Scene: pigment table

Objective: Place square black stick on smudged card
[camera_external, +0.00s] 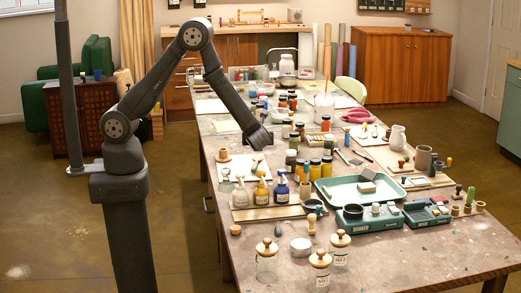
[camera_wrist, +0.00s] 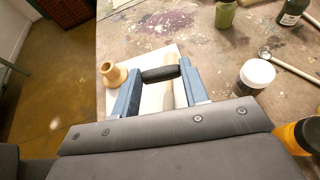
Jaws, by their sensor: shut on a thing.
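My gripper (camera_wrist: 161,77) is shut on a short black stick (camera_wrist: 160,74), which lies crosswise between its two blue-grey fingertips in the wrist view. Its square shape is hard to tell at this size. A white card (camera_wrist: 150,60) lies beneath and beyond the fingers, partly hidden by them. In the external view my gripper (camera_external: 258,142) is low over the table, at the back right edge of the white card (camera_external: 236,172). I cannot tell whether the stick touches the card. Any smudge on the card is too small to make out.
A small wooden spool-shaped pot (camera_wrist: 113,74) stands close to the left finger. A white-lidded jar (camera_wrist: 254,77) stands to the right. Bottles and jars crowd the table right of my gripper, and a green tray (camera_external: 335,191) lies farther right.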

